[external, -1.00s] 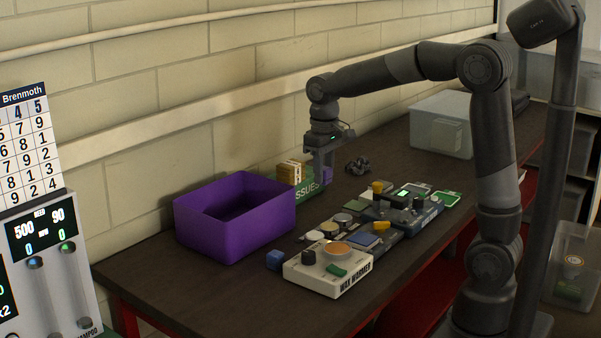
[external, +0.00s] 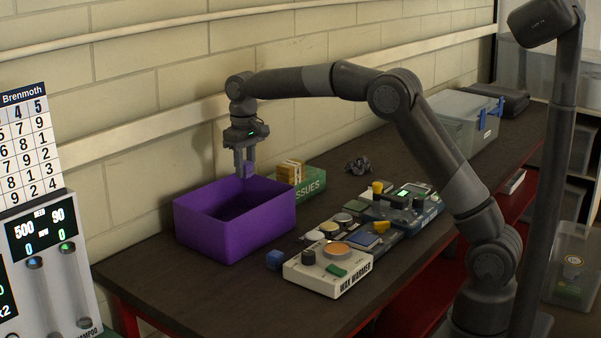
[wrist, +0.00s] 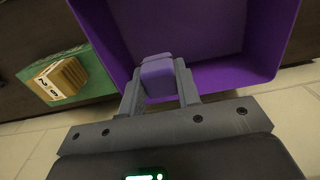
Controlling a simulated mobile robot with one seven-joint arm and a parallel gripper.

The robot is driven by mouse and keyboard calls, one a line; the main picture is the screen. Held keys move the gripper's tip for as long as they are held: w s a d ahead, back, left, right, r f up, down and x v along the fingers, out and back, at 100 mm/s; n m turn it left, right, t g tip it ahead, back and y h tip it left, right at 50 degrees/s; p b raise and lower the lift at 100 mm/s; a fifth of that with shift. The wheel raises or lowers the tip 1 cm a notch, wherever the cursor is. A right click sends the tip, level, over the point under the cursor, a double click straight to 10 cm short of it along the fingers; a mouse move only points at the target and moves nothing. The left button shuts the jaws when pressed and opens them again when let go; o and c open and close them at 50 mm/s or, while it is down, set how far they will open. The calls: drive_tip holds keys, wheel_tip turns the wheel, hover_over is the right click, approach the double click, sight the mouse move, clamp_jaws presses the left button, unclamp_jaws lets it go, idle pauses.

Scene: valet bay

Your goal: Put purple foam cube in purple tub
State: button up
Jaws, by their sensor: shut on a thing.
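The purple foam cube (external: 248,170) is held between the fingers of my gripper (external: 244,168). The purple tub (external: 238,228) stands open on the dark bench, near its left end. My gripper is shut on the cube and points down above the tub's back right part. In the wrist view the cube (wrist: 158,76) sits between both fingertips (wrist: 160,88), with the tub's interior (wrist: 180,28) behind it. The part of the tub floor behind the cube is hidden.
A green tissue box (external: 311,184) with wooden blocks (external: 289,171) stands right of the tub. A wax warmer (external: 328,272), a blue cube (external: 274,260) and several devices lie in front of it. A clear bin (external: 462,128) stands farther back. The wall is close behind the tub.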

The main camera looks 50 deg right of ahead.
wheel_tip(320, 180, down, 15)
drive_tip(key=shift+s+r, duration=0.1)
drive_tip(key=shift+r, duration=0.1)
idle(0.3)
drive_tip(key=shift+f, duration=0.1)
drive_tip(key=o, duration=0.9)
drive_tip(key=shift+o, duration=0.2)
